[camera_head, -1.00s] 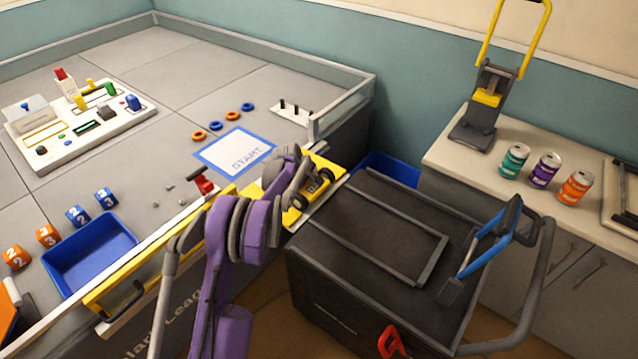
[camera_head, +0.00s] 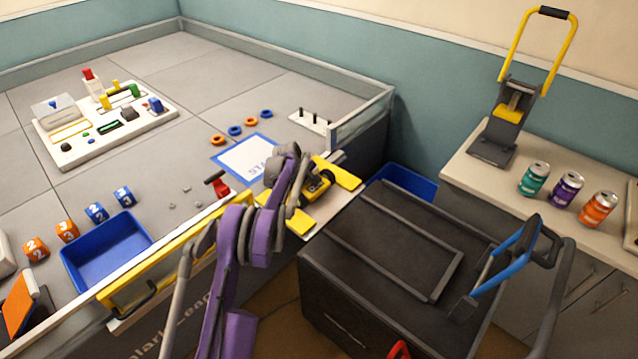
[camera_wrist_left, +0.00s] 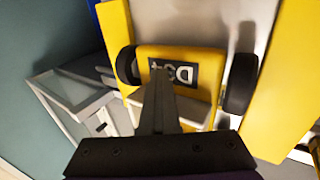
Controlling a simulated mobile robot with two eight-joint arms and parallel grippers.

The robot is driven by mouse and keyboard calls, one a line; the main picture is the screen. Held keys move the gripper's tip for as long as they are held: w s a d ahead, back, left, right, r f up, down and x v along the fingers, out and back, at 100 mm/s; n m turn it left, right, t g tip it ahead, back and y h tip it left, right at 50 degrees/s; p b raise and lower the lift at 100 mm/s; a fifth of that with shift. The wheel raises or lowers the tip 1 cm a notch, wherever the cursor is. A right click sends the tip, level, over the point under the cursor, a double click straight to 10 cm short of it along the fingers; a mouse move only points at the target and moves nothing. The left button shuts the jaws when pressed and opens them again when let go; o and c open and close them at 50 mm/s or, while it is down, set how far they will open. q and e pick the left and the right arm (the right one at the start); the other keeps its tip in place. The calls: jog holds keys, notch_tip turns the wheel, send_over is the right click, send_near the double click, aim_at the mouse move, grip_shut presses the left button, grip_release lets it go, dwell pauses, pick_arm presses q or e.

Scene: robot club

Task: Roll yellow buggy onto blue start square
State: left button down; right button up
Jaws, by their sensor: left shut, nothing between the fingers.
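The yellow buggy (camera_head: 318,187) with dark wheels stands on a pale ramp with yellow side strips (camera_head: 346,174), between the arena and the black cart. In the left wrist view the buggy (camera_wrist_left: 205,60) shows a dark plate and two black wheels. My left gripper (camera_head: 302,188) is shut and empty at the buggy's near side; in the wrist view its fingers (camera_wrist_left: 160,80) overlap the buggy's body, and I cannot tell whether they touch. The blue-bordered START square (camera_head: 240,158) lies on the arena floor beyond, partly hidden by my arm. My right gripper is not in view.
A red clamp-like part (camera_head: 217,183) and the yellow gate bar (camera_head: 170,258) lie along the arena edge. Orange and blue rings (camera_head: 235,130) lie behind the square. The black cart (camera_head: 400,240) stands close on the right. A blue bin (camera_head: 405,184) sits behind it.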

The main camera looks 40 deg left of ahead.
aim_at(308, 182)
pick_arm(q)
jog(key=shift+a+f, duration=0.15)
jog(key=shift+a, duration=0.65)
jog(key=shift+a+f, duration=0.15)
jog(key=shift+a, duration=0.6)
jog(key=shift+w+a, duration=0.15)
jog(key=shift+a, duration=0.9)
jog(key=shift+w+a+p, duration=0.1)
jog(key=shift+a+p, duration=0.6)
jog(key=shift+a, duration=0.7)
jog(key=shift+a+r+p, duration=0.1)
jog(key=shift+r+p, duration=0.05)
jog(key=shift+p, duration=0.2)
jog(key=a+p, duration=0.1)
jog(key=p, duration=0.3)
jog(key=shift+w+a, duration=0.1)
jog(key=shift+a, duration=0.3)
jog(key=shift+a+p, duration=0.1)
jog(key=shift+p, duration=0.25)
